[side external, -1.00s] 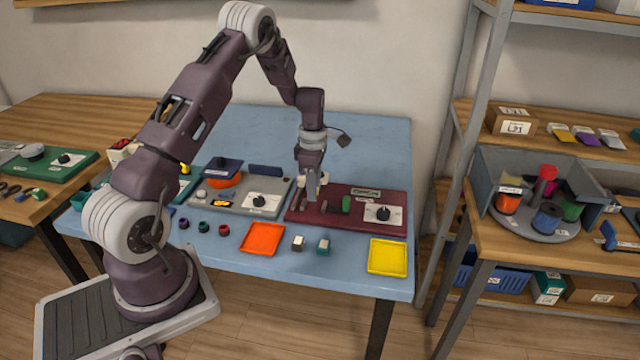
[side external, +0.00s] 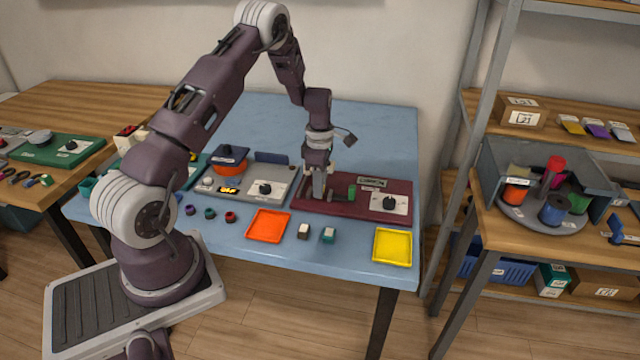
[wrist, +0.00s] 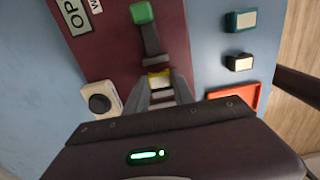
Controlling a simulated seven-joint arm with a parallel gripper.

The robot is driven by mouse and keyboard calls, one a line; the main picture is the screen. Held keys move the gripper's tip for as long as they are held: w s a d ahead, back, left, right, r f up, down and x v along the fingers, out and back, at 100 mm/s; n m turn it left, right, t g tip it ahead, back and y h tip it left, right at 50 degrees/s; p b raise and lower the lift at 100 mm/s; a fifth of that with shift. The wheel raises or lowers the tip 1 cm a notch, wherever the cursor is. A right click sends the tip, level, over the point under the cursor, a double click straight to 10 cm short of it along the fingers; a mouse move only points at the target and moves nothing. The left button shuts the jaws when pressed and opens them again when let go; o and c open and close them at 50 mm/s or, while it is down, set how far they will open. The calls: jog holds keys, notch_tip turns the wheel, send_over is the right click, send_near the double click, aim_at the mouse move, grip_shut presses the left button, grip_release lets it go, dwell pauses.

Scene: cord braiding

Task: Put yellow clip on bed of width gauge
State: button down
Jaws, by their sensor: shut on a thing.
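The yellow clip (wrist: 159,79) sits between the fingertips of my gripper (wrist: 160,88), which is shut on it. In the side external view my gripper (side external: 319,194) is low over the left part of the width gauge, the maroon board (side external: 345,211); the clip cannot be made out there. In the wrist view the gauge (wrist: 111,42) has a grey slide with a green handle (wrist: 142,13) just beyond the clip. The clip is in line with the grey parts. I cannot tell whether it touches the bed, which my fingers partly hide.
A black knob (side external: 389,203) sits at the gauge's right. An orange tray (side external: 268,224), two small blocks (side external: 304,231) (side external: 328,235) and a yellow tray (side external: 392,245) lie in front. A grey device (side external: 243,180) stands to the left. The blue table behind is clear.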

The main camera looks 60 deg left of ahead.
jog(key=shift+f, duration=0.3)
jog(key=c, duration=1)
grip_release()
jog(key=shift+r, duration=0.1)
notch_tip(320, 180, up, 10)
jog(key=r, duration=0.1)
jog(key=s+d+r+m+t, duration=0.1)
jog(key=s+d+r+m, duration=0.3)
jog(key=d+r+m, duration=0.35)
jog(key=s+d+r+m+t, duration=0.2)
jog(key=s+d+r+m, duration=0.25)
jog(key=d+r, duration=0.45)
jog(key=s+d+r+m+t, duration=0.1)
jog(key=s+d+m, duration=0.3)
jog(key=s+m, duration=0.3)
jog(key=s+d+r+m+t, duration=0.1)
jog(key=s+d+m, duration=0.2)
jog(key=s+m, duration=0.5)
jog(key=s, duration=0.2)
jog(key=shift+s+d+r+t, duration=0.3)
jog(key=shift+s+d+r, duration=0.05)
jog(key=shift+d, duration=0.05)
